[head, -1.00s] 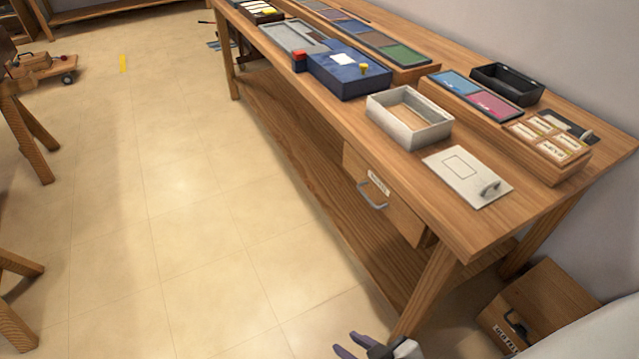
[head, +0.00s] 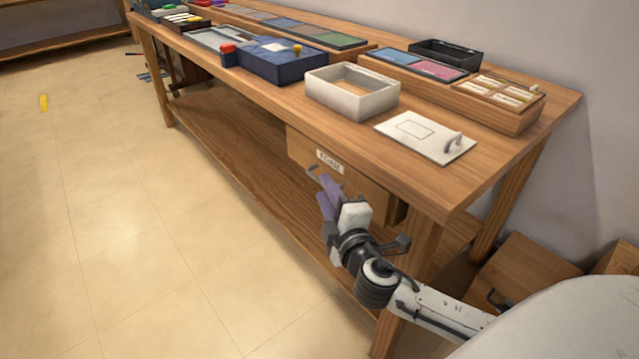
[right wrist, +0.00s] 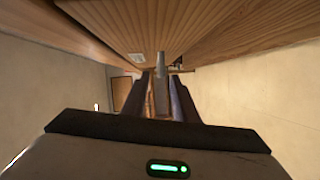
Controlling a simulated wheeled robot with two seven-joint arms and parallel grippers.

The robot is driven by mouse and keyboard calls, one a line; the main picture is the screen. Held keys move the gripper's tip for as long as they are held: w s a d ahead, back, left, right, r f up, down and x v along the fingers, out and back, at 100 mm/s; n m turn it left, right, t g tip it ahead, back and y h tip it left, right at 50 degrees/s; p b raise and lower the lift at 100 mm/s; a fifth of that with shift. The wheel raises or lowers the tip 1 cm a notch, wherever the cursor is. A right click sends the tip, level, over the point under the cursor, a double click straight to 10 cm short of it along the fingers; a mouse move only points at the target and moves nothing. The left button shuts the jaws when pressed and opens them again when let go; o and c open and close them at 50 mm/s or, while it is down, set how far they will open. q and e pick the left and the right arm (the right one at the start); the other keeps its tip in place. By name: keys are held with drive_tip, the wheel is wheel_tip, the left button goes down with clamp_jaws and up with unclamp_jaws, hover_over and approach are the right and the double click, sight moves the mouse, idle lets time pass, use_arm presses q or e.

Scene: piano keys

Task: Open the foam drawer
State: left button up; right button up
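A wooden drawer (head: 365,192) is set under the workbench top at its near end. It has a white label (head: 330,162), too blurred to read, and a grey bar handle (head: 312,171). The drawer front looks flush with the bench. My right gripper (head: 326,197) is in front of the drawer, just below the handle in the head view. Its purple fingers look parted, with nothing clearly held. I cannot tell whether they touch the handle. The fingers also show in the right wrist view (right wrist: 162,98), pointing toward the wooden bench. My left gripper is not in view.
The workbench (head: 470,185) carries a white open box (head: 352,103), a white lid with a handle (head: 425,137), a blue box (head: 280,65) and several trays. A bench leg (head: 405,300) stands near my right arm. A wooden crate (head: 520,270) is at right.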

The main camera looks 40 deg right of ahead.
drive_tip(key=x, duration=0.5)
drive_tip(key=shift+w, duration=0.1)
clamp_jaws()
drive_tip(key=shift+f, duration=0.1)
idle(1.2)
